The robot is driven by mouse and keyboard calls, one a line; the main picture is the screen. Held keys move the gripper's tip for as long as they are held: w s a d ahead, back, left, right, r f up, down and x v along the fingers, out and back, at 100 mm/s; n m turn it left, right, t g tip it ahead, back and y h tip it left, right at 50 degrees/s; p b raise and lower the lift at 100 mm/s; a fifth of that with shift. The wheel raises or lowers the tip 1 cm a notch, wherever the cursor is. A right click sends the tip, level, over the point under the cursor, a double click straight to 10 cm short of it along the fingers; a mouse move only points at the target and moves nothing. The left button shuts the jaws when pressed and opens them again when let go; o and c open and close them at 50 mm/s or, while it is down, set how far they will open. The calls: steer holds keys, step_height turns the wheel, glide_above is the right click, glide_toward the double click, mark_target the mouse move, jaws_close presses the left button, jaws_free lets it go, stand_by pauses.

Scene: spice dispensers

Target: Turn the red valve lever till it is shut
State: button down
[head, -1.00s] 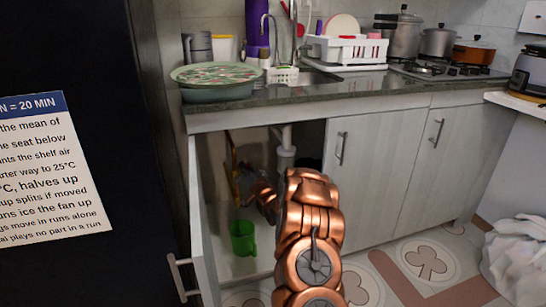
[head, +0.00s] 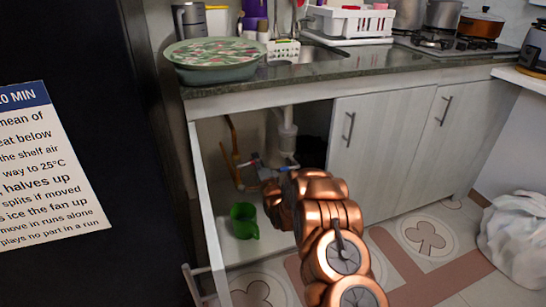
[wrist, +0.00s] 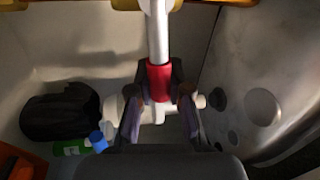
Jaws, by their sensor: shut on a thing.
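The red valve lever (wrist: 160,82) shows in the wrist view as a red sleeve at the end of a grey metal rod (wrist: 158,35). My gripper (wrist: 160,92) is shut on the red part, with one finger on each side of it. In the head view my copper arm reaches into the open cabinet under the sink, and its own links hide the gripper. A small red piece (head: 255,157) shows by the pipes there; I cannot tell if it is the lever.
A green mug (head: 243,221) stands on the cabinet floor left of my arm. A white drain pipe (head: 287,135) and an orange pipe (head: 234,150) are behind. The open cabinet door (head: 206,225) is on the left. A dark bundle (wrist: 60,112) and green bottle (wrist: 72,147) lie near the gripper.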

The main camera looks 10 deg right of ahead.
steer(key=shift+a+f+m, duration=0.1)
steer(key=shift+f+m, duration=0.5)
steer(key=shift+m, duration=0.3)
steer(key=shift+s+h, duration=0.1)
steer(key=shift+h, duration=0.3)
steer(key=shift+f, duration=0.25)
steer(key=c, duration=1.1)
jaws_free()
steer(key=shift+r, duration=0.2)
steer(key=shift+s+d, duration=0.1)
steer(key=shift+d, duration=0.1)
steer(key=shift+v, duration=5.9)
